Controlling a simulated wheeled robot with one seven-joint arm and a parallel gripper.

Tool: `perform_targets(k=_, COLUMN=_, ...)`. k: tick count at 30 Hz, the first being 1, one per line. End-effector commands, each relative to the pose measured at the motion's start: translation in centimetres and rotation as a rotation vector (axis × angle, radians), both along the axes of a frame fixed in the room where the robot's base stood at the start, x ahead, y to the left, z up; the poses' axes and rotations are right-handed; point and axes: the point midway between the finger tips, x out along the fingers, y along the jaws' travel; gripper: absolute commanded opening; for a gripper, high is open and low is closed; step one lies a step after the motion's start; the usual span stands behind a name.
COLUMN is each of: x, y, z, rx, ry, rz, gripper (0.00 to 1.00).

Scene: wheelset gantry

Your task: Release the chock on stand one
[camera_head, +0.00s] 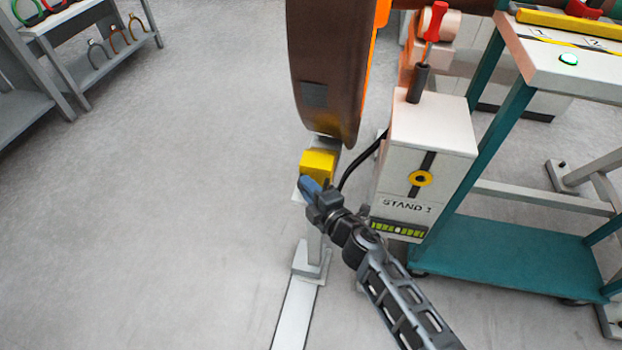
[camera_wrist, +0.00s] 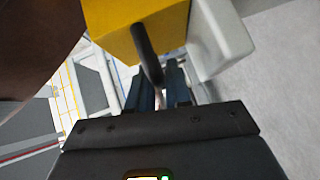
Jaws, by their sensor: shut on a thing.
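The yellow chock (camera_head: 318,163) sits at the foot of the large brown wheel (camera_head: 322,75), on a pale rail-like support. In the wrist view the yellow chock (camera_wrist: 125,22) fills the top, with a dark bar handle (camera_wrist: 148,55) running from it down between my fingers. My gripper (camera_head: 309,188) is at the chock's near lower side. Its blue-grey fingers (camera_wrist: 158,88) are shut on the handle. The white box of the stand (camera_head: 430,140) is to the right; its label reads STAND, with the digit hard to read. The chock's contact with the wheel is partly hidden.
A black cable (camera_head: 357,163) runs close to the chock. A teal cart (camera_head: 510,255) stands right. Floor at left is clear up to a grey shelf (camera_head: 90,65).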

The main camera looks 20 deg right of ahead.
Motion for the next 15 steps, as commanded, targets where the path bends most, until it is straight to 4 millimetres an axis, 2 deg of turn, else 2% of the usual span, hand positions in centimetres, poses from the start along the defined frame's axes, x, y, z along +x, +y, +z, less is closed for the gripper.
perform_targets(k=1, x=-0.44, y=0.27, z=-0.53, rx=-0.003, ry=0.009, rz=0.006, gripper=0.00)
perform_targets(k=7, x=-0.50, y=0.36, z=-0.60, rx=-0.002, ry=0.010, rz=0.008, gripper=0.00)
perform_targets(k=8, x=-0.50, y=0.37, z=-0.61, rx=-0.003, ry=0.011, rz=0.008, gripper=0.21)
perform_targets(k=12, x=-0.40, y=0.34, z=-0.51, rx=-0.002, ry=0.008, rz=0.008, gripper=0.35)
perform_targets(k=15, x=-0.34, y=0.29, z=-0.40, rx=-0.001, ry=0.007, rz=0.006, gripper=0.35)
